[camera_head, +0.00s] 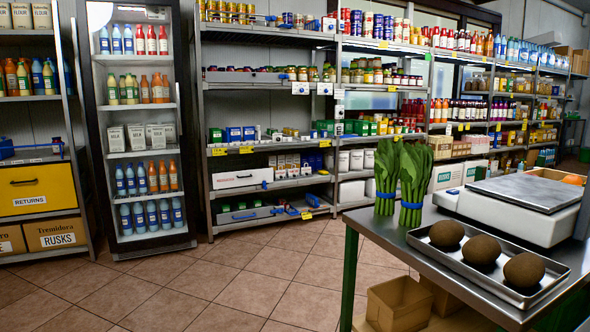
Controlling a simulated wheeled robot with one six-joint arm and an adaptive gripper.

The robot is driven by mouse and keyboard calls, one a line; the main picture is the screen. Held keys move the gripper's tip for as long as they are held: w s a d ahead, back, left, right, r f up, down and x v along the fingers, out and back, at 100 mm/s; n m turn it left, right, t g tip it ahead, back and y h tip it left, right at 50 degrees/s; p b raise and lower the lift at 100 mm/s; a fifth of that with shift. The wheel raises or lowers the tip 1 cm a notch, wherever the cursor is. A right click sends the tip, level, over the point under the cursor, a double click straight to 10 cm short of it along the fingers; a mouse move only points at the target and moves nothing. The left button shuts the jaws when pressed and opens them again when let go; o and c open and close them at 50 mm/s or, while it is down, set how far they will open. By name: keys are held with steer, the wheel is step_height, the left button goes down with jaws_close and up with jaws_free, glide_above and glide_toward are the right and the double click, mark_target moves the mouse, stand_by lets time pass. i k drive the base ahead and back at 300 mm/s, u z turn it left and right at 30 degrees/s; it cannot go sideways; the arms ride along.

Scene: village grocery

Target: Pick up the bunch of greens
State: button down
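Two bunches of greens stand upright side by side at the left end of the metal counter (385,230). The left bunch of greens (386,170) and the right bunch of greens (414,178) both have long green leaves and a blue band around the stalks. The right bunch stands a little nearer to me and partly overlaps the left one. Nothing holds either bunch. My gripper is not in view.
A metal tray (535,292) with three brown round items lies on the counter in front of the greens. A white scale (512,217) stands behind the tray. Cardboard boxes (399,302) sit under the counter. The tiled floor (225,280) at left is clear; stocked shelves line the back.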

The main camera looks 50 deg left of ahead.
mark_target(386, 159)
steer(key=u, duration=1.7)
steer(key=k, duration=0.55)
steer(key=z, duration=0.4)
steer(key=i, duration=0.45)
steer(key=u, duration=0.6)
steer(key=i, duration=1.05)
steer(key=z, duration=0.2)
